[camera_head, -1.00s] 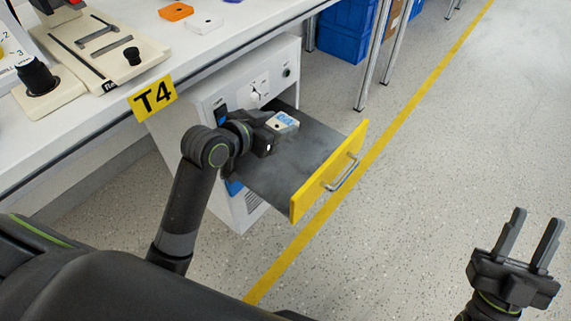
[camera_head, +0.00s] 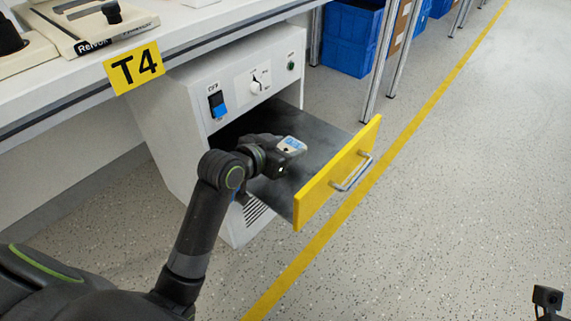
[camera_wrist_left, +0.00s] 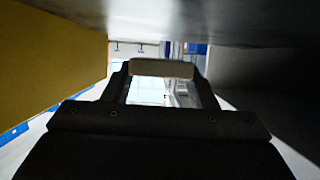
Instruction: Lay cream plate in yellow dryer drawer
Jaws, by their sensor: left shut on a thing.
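The cream plate (camera_head: 291,145) is a small pale piece with blue marking on its top face. My left gripper (camera_head: 284,157) is shut on it and holds it inside the outline of the drawer. In the left wrist view the plate (camera_wrist_left: 162,68) shows as a pale bar between the two fingers. The dryer drawer (camera_head: 318,130) is pulled out, with a yellow front (camera_head: 338,172) and a dark grey floor. In the wrist view the floor lies close to the plate; whether they touch I cannot tell. My right gripper's fingers are not in view.
The white dryer cabinet (camera_head: 238,66) has a blue rocker switch (camera_head: 217,104) and a rotary knob (camera_head: 256,86). The bench edge with a T4 sign (camera_head: 134,69) overhangs it. Blue crates (camera_head: 352,38) stand behind. The floor right of the drawer is clear.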

